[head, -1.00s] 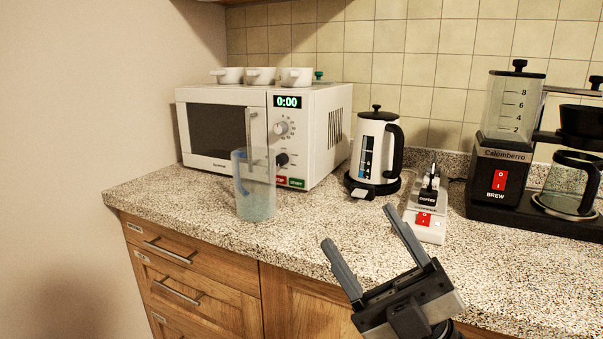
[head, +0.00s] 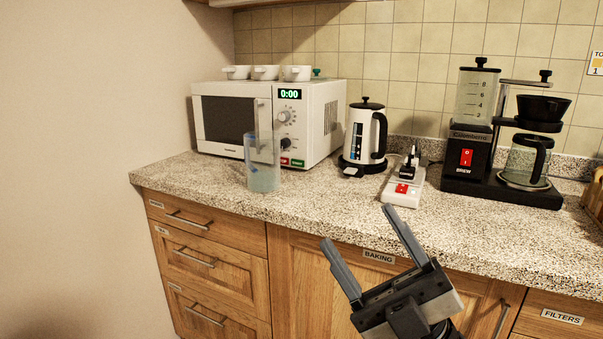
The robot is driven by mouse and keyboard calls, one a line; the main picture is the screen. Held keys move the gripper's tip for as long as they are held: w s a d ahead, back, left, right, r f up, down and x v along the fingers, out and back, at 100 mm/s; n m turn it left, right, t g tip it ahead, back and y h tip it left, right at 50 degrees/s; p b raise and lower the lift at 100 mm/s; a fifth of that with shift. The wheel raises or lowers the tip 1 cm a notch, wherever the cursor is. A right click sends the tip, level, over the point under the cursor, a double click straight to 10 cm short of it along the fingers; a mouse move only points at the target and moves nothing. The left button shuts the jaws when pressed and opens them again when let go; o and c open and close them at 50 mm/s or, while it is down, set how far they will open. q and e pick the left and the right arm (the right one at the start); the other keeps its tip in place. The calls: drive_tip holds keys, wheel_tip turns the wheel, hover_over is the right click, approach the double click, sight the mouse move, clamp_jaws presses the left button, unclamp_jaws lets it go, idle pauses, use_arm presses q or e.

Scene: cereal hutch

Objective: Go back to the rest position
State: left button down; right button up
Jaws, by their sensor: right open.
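My right gripper (head: 373,250) is open, with its two grey fingers spread and nothing between them. In the head view it shows in front of the counter's front edge and the wooden cabinet doors. My left gripper is not in view. A clear pitcher (head: 263,165) stands upright on the speckled counter (head: 330,205), in front of the microwave and apart from my right gripper.
On the counter are a white microwave (head: 222,122) with several white cups on top, a kettle (head: 359,135), a power strip (head: 404,188) with a red switch, and a coffee maker (head: 468,160). Wooden drawers (head: 205,245) and doors are below. The counter's front middle is clear.

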drive_tip(key=w+d+f+m+t+h, duration=0.1)
drive_tip(key=d+f+m+t+h, duration=0.2)
drive_tip(key=f+m+h, duration=0.65)
drive_tip(key=d+f+m+t+h, duration=0.2)
drive_tip(key=d+f+m+h, duration=0.1)
drive_tip(key=f+m+h, duration=0.6)
use_arm(q)
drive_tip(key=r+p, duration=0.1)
drive_tip(key=p, duration=0.1)
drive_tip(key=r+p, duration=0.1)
drive_tip(key=p, duration=0.2)
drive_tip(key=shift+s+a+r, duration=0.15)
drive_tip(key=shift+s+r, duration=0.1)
use_arm(e)
drive_tip(key=s+f+m+g+h, duration=0.2)
drive_tip(key=s+f+m+g, duration=0.2)
drive_tip(key=s+f+g, duration=0.5)
wheel_tip(320, 180, down, 5)
drive_tip(key=s, duration=0.2)
drive_tip(key=shift+s+d, duration=0.25)
drive_tip(key=shift+s, duration=0.05)
